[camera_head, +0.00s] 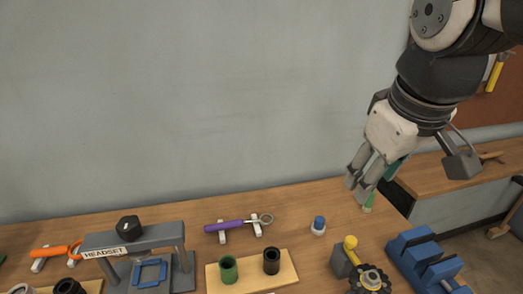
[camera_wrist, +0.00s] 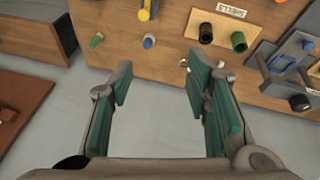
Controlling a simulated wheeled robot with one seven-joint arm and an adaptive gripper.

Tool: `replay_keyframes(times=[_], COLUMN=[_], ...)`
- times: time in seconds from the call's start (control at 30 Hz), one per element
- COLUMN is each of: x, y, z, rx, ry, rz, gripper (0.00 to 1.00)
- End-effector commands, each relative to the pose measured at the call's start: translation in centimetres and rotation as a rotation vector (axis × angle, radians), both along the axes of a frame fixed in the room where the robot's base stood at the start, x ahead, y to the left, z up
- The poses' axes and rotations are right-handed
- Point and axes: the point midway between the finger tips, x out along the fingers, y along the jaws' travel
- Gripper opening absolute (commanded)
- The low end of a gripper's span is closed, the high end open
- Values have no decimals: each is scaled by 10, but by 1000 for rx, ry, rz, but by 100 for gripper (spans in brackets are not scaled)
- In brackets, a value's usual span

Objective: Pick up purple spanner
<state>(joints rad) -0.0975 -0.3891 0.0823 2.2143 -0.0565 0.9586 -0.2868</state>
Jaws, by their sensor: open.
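The purple spanner (camera_head: 225,226) rests across two white supports near the back of the bench in the head view. Its purple handle points left and its metal ring end points right. My gripper (camera_head: 359,187) is open and empty, above the bench's right part and well to the right of the spanner. In the wrist view my gripper (camera_wrist: 157,77) shows its two green-padded fingers wide apart. There, the right finger hides most of the spanner; a small pale ring end (camera_wrist: 184,63) seems to show beside it.
A wooden tray (camera_head: 213,278) with a green and a black cup lies in front of the spanner. A headset stand (camera_head: 135,237) and an orange spanner (camera_head: 48,252) are left. A wall (camera_head: 200,120) stands behind.

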Motion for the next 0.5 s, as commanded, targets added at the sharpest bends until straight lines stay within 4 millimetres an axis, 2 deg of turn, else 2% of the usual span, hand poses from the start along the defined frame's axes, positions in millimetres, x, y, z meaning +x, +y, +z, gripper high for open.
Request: replay_keyframes(times=[0.03, 0.2, 0.37, 0.5], x=[25, 87, 140, 179], y=[13, 57, 106, 153], z=[-9, -32, -66, -105], rx=[-29, -114, -174, -211], ry=[25, 93, 153, 203], rz=[78, 338, 583, 799], gripper=[44, 44, 44, 44])
